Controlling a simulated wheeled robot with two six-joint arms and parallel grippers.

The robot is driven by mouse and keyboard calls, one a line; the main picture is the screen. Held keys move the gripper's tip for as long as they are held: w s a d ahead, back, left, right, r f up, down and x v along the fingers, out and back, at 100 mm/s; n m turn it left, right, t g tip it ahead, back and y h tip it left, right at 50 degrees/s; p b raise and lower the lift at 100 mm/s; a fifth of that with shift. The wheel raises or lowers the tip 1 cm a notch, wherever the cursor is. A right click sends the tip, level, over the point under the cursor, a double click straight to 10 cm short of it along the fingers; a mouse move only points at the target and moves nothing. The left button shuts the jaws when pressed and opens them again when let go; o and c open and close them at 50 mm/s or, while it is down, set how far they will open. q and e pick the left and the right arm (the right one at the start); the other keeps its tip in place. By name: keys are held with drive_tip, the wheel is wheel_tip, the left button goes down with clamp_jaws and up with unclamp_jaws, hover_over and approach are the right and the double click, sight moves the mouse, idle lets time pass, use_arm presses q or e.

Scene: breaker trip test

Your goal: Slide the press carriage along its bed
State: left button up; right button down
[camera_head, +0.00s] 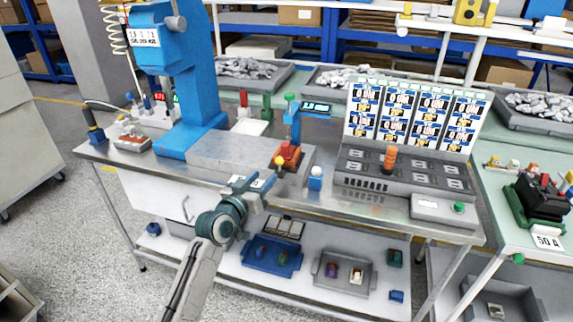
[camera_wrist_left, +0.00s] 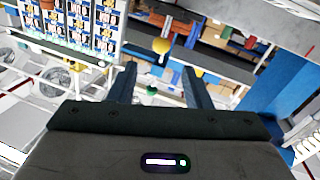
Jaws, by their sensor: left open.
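The press bed (camera_head: 215,155) is a long grey slab on the steel bench, running right from the foot of the blue press (camera_head: 200,95). What appears to be the press carriage is an orange-red block (camera_head: 291,152) at the bed's right end, with a yellow ball knob (camera_head: 279,160) at its front. My left gripper (camera_head: 250,179) is open and empty, in front of the bed and to the left of the knob. In the left wrist view, a yellow ball (camera_wrist_left: 161,46) shows beyond the gap between the two spread fingers (camera_wrist_left: 158,72), apart from them. My right gripper is out of view.
A blue post with a small display (camera_head: 315,107) rises behind the carriage. A white-and-blue block (camera_head: 315,178) stands right of the carriage, close to the bed. The test panel (camera_head: 415,118) and its socket base (camera_head: 350,181) fill the bench's right side.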

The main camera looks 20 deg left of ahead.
sight(277, 163)
use_arm(q)
drive_tip(key=p+x, duration=0.1)
drive_tip(key=x, duration=0.9)
drive_tip(key=shift+w+f, duration=0.1)
drive_tip(key=shift+w, duration=0.1)
drive_tip(key=shift+c, duration=0.4)
clamp_jaws()
